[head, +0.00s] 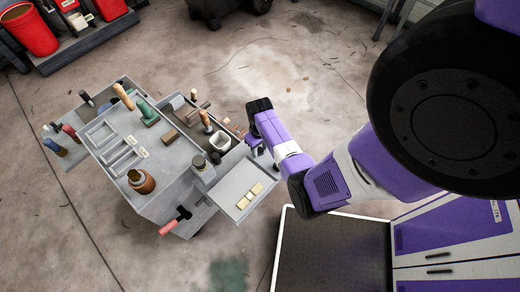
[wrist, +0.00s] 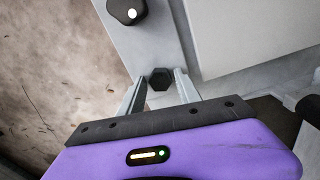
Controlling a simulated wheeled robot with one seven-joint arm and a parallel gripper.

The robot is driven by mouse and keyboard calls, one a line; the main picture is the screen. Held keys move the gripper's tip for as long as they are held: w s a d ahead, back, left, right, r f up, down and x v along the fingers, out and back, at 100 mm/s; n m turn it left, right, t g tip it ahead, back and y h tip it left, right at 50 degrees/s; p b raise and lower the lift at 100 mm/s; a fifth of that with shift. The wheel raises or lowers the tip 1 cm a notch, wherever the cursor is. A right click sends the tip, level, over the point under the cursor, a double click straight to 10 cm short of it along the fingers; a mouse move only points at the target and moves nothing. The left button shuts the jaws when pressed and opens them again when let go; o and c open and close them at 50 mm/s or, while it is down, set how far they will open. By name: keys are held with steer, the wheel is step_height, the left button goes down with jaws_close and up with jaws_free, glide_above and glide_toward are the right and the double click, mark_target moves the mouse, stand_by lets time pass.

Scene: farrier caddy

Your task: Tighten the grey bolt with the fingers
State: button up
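The bolt (wrist: 160,78) is a dark grey hexagonal head on a light grey metal strip in the wrist view. My gripper (wrist: 161,80) is open, with one finger on each side of the bolt head. A narrow gap shows between each fingertip and the bolt, so I see no clear contact. How deep the fingertips sit along the bolt cannot be told. In the head view my gripper is at the right side of the grey caddy (head: 178,155), and the bolt cannot be made out there.
A dark knob with a white dot (wrist: 127,10) sits on the same strip beyond the bolt. The caddy carries several handled tools, a brown jar (head: 141,181) and a side tray (head: 229,196) with pale blocks. A red bucket (head: 28,32) stands far left. Open floor lies behind.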

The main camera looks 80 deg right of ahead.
mark_target(260, 150)
jaws_close()
steer(key=shift+o, duration=0.6)
jaws_free()
steer(key=shift+m, duration=0.3)
steer(key=shift+r+p, duration=2.5)
